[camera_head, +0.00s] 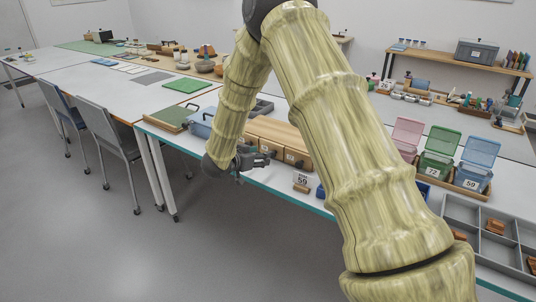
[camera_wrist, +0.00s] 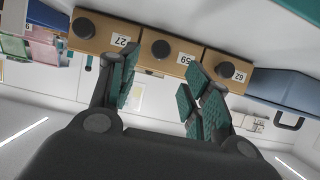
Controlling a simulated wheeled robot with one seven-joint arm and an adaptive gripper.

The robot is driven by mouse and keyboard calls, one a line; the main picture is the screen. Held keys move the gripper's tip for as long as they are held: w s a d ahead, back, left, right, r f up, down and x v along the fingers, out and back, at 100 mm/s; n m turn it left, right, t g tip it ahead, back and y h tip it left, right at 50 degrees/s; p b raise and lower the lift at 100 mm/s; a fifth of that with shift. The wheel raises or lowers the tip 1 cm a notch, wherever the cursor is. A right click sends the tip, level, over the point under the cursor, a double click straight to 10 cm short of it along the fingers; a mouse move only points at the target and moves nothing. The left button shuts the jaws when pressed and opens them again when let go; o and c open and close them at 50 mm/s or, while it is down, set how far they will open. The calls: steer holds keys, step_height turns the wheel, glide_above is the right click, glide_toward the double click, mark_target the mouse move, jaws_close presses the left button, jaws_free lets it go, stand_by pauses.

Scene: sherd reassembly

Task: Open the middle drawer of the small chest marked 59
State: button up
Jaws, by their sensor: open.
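The small wooden chest (camera_head: 288,130) stands on the table in the head view, partly behind my arm. In the wrist view its fronts sit side by side, upside down, marked 27, 59 and 62. The middle drawer (camera_wrist: 176,68), marked 59, has a dark round knob (camera_wrist: 161,49). The three fronts look level with one another. My gripper (camera_wrist: 160,64) is open and empty, its fingers on either side of the middle knob in the picture; I cannot tell whether they touch it. In the head view my gripper (camera_head: 262,162) is just in front of the chest.
A blue case (camera_wrist: 283,98) is beside the chest. Pink, green and blue lidded boxes (camera_head: 437,160) and a grey compartment tray (camera_head: 460,212) with sherds lie at the right.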

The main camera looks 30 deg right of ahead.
steer(key=x, duration=0.8)
steer(key=shift+f, duration=0.2)
